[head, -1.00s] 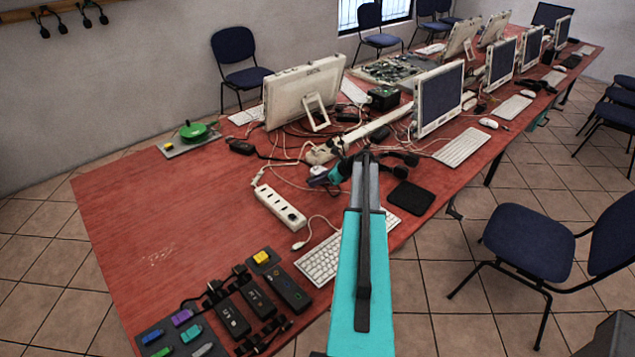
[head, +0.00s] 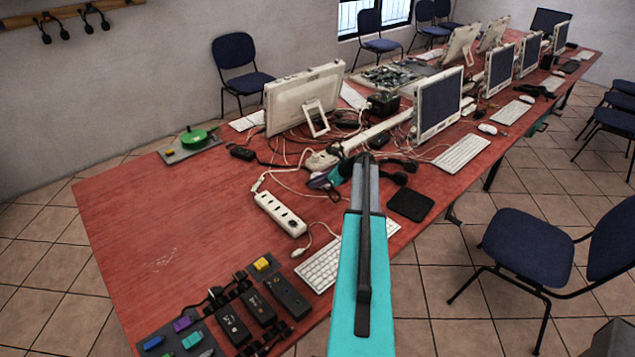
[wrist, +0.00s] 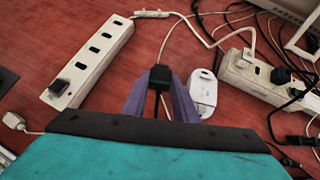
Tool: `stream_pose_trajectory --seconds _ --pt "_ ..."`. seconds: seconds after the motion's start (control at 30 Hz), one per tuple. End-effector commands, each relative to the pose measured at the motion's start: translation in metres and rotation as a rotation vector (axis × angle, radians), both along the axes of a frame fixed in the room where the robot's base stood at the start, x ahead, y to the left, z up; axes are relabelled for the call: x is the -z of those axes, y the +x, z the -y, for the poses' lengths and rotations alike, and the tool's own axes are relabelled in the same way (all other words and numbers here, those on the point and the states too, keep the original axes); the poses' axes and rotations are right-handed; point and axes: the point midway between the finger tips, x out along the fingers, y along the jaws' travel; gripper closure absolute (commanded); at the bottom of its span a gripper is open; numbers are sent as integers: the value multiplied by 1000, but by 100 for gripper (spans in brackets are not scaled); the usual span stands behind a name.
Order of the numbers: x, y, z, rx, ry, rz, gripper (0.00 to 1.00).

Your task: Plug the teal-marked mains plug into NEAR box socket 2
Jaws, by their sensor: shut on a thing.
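My gripper (wrist: 160,85) has purple fingers closed on the sides of a black plug (wrist: 160,74) in the wrist view. A thin cable shows at the plug's far side; no teal mark is visible on it. The near box is a white socket strip (wrist: 75,75) left of my gripper, apart from the plug. Several dark sockets run along its top, and a black piece sits at its near end. In the head view the near box (head: 280,214) lies on the red table, left of and nearer than my gripper (head: 317,182). The plug is too small to tell there.
A second white strip (wrist: 240,66) with black plugs and cables lies right of my gripper. A white device (wrist: 203,93) lies close beside the fingers. A keyboard (head: 322,268) and black plug-like blocks lie nearer. The table's left part is clear.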

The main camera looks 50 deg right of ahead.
Motion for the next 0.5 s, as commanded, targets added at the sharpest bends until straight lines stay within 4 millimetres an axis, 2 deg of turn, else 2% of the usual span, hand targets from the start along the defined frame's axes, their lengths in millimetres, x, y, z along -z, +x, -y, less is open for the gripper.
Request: stream_pose_trajectory --seconds 0.17,0.27,0.37,0.5 --pt "-2 4 -9 -10 0 1 100" --pt "-6 10 -24 -28 -1 1 100" --pt "-13 19 -47 -54 -1 3 100" --pt "-25 34 -92 -106 1 4 100"
